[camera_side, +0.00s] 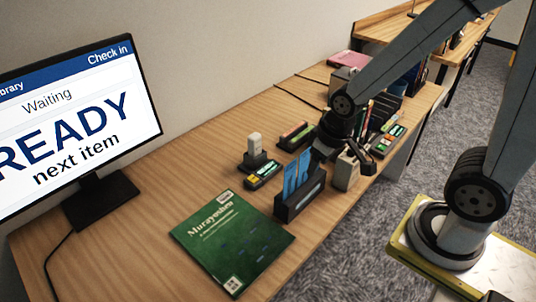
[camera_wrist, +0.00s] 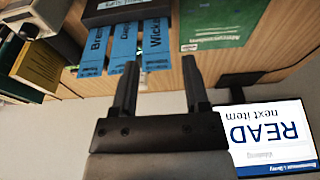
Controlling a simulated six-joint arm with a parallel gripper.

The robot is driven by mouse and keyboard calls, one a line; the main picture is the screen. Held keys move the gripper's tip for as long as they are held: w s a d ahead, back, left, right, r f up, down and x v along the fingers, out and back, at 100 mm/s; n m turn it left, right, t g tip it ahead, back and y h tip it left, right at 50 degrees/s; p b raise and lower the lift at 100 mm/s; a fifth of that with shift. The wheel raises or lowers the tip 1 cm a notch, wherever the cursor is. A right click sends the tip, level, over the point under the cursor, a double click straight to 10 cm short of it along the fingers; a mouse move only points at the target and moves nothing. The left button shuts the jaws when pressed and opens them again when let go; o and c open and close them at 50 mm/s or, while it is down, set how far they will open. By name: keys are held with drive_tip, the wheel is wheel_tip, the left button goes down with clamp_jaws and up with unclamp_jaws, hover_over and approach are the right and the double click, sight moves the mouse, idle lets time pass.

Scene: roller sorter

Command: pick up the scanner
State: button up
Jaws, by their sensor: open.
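A pale upright device (camera_side: 254,145), which looks like the scanner, stands in a dark base on the wooden desk in the side view. My gripper (camera_side: 322,152) is to the right of it, low over the desk behind the blue cards, apart from the device. In the wrist view my gripper (camera_wrist: 162,78) has its two dark fingers spread with nothing held. A small pale patch shows between the fingers there, too small to identify.
A dark holder (camera_side: 300,202) with blue cards (camera_side: 291,178) stands near my gripper. A green book (camera_side: 231,238) lies at the desk front. A monitor (camera_side: 75,118) stands left. A beige block (camera_side: 346,172) and several books crowd the right. Desk between monitor and device is clear.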

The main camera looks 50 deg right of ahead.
drive_tip(key=o, duration=0.6)
drive_tip(key=shift+c, duration=0.2)
drive_tip(key=t, duration=0.2)
hover_over(255, 135)
drive_tip(key=s, duration=0.2)
wheel_tip(255, 135, down, 9)
drive_tip(key=shift+s+r, duration=0.1)
drive_tip(key=shift+r, duration=0.05)
drive_tip(key=shift+x, duration=1.3)
